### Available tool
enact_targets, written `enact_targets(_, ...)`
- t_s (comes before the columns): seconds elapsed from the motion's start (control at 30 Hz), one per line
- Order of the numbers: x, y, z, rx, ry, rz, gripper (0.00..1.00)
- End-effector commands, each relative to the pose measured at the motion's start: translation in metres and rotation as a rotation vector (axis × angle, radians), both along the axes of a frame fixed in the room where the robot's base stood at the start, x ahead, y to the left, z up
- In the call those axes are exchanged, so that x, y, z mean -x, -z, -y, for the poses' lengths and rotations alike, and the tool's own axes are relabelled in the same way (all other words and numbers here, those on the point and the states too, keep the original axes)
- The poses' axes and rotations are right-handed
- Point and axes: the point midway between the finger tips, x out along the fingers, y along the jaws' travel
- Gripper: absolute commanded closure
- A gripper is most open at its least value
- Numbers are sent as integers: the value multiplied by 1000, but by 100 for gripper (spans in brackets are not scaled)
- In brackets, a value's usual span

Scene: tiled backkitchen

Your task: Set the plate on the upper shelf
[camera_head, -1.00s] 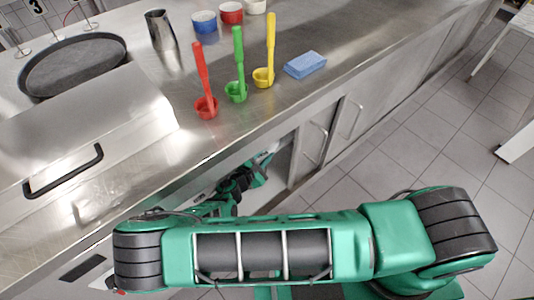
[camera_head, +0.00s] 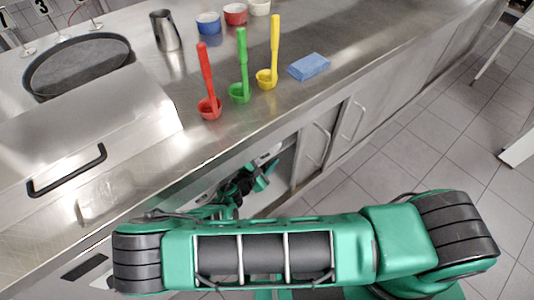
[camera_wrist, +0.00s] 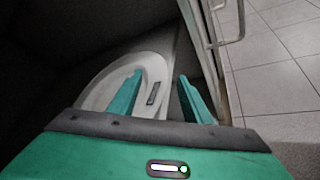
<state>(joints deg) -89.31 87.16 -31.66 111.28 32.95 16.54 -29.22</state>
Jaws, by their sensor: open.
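A pale round plate (camera_wrist: 97,88) shows in the wrist view, inside a dark cabinet compartment. It seems to lie close to a light shelf edge (camera_wrist: 178,48); I cannot tell exactly how it is supported. My gripper (camera_wrist: 160,75) is open. Its left finger overlaps the plate in the picture and its right finger is beyond the plate's right rim, so the rim shows between them. Contact cannot be told. In the head view my gripper (camera_head: 264,176) is at the open cabinet under the counter, partly hidden by the counter and my arm.
The steel counter (camera_head: 330,95) above holds red (camera_head: 209,108), green (camera_head: 240,92) and yellow (camera_head: 267,78) ladles and a blue sponge (camera_head: 309,66). Cabinet doors with handles (camera_head: 318,145) stand right of the opening.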

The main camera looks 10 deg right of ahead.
Motion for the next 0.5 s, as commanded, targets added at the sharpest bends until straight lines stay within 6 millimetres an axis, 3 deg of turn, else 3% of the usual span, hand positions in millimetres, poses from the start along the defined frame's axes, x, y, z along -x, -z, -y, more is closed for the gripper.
enact_targets(0.5,63,-31,-53,-7,-10,14,56)
